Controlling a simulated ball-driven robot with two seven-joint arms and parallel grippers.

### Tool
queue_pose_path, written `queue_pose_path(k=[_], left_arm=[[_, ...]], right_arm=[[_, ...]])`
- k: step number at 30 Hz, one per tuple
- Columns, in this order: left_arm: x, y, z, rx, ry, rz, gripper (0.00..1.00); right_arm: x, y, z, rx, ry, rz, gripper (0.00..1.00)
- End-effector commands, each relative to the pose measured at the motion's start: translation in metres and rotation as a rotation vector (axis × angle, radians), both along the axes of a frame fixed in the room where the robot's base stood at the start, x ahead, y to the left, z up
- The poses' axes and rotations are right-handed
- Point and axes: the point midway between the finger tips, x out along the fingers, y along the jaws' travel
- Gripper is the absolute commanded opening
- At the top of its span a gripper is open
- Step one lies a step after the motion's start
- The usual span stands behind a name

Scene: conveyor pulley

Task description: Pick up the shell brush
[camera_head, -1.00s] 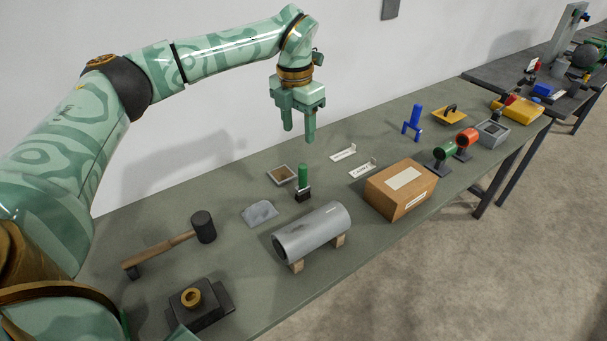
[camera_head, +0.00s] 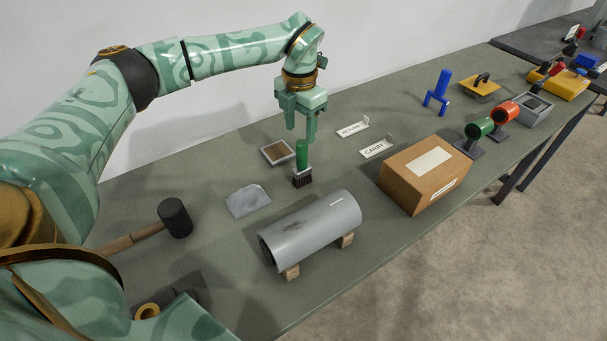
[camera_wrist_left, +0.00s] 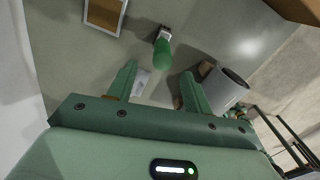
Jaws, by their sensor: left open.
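The shell brush, a green upright handle (camera_head: 302,154) over a grey ferrule and dark bristles, stands on the table. It also shows in the left wrist view (camera_wrist_left: 163,52), beyond the fingertips. My left gripper (camera_head: 301,132) is open, pointing down, with its fingertips close above the brush handle in the head view. In the left wrist view, its two fingers (camera_wrist_left: 158,72) are apart with nothing held between them. I cannot tell whether a finger touches the handle. My right gripper is not in view.
A grey cylinder (camera_head: 312,230) on wooden blocks lies in front of the brush. A framed brown tray (camera_head: 266,147) is behind it, and a grey cloth-like piece (camera_head: 247,201) to its left. A cardboard box (camera_head: 400,188), label stands (camera_head: 375,151) and a mallet (camera_head: 174,217) are nearby.

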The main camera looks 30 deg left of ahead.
Motion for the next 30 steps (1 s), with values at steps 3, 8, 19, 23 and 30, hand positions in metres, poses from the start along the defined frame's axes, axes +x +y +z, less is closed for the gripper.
queue_pose_path(k=[3,8,19,23,30], left_arm=[[0.000,0.000,-0.030,-0.001,0.004,-0.001,0.50],[0.000,0.000,-0.045,-0.001,0.001,0.000,0.50],[0.000,-0.004,-0.092,-0.001,0.004,0.000,0.50],[0.000,-0.004,-0.099,-0.001,0.001,0.000,0.50],[0.000,-0.004,-0.097,0.000,-0.001,0.000,0.28]], right_arm=[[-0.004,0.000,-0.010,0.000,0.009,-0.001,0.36],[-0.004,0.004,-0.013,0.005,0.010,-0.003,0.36],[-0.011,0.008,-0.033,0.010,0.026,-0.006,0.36],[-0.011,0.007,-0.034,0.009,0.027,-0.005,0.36],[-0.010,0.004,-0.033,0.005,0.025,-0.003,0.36]])
